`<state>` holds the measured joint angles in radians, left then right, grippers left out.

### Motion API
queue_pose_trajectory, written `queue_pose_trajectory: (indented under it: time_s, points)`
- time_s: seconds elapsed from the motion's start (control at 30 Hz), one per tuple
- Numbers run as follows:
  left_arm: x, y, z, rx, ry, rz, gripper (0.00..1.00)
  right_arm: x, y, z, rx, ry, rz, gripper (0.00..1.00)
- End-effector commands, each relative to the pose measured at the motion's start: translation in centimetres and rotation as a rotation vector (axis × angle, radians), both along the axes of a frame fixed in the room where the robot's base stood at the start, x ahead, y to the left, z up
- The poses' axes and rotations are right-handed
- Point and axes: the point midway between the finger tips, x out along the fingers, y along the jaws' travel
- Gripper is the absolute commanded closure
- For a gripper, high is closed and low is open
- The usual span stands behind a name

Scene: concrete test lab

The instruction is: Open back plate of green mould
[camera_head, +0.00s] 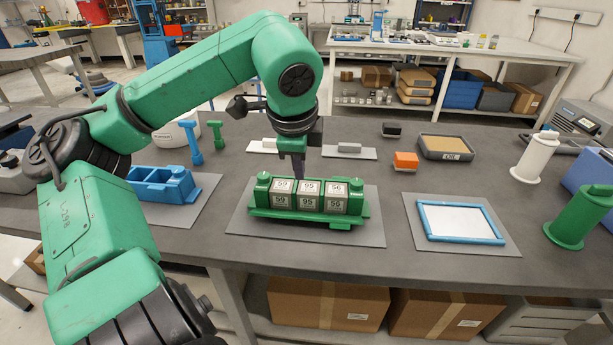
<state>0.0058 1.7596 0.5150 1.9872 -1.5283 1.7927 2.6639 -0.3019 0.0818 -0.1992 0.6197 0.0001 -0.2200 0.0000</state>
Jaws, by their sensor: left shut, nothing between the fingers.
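The green mould (260,208) lies on a grey mat (242,225) in the middle of the table. My left gripper (299,176) points down at the back edge of the mould, behind the cubes. Its fingers are shut with nothing visible between them, and the tips are close to or touching the mould's back side; I cannot tell which. The back plate is mostly hidden behind the cubes and the gripper. My right gripper does not show.
A blue mould (165,186) lies on a mat to the left, with two hammers (194,142) behind it. A blue-framed tray (460,222) lies right.

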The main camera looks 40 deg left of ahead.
Motion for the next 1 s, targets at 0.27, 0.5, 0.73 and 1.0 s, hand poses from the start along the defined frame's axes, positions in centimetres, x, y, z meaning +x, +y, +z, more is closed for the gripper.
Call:
queue_pose_trajectory:
  time_s: [0.27,0.5,0.73,1.0]
  points:
    - [1.8,1.3,-5.8,-0.005,0.005,-0.001,1.0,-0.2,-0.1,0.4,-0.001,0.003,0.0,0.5]
    - [4.6,3.6,-6.5,0.0,0.007,0.0,1.0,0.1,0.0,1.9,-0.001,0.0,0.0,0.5]
    - [5.3,4.1,-6.9,-0.001,0.005,-0.002,1.0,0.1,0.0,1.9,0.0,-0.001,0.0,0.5]
    - [5.2,4.1,-7.1,-0.004,0.013,-0.001,1.0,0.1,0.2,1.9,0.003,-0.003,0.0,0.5]
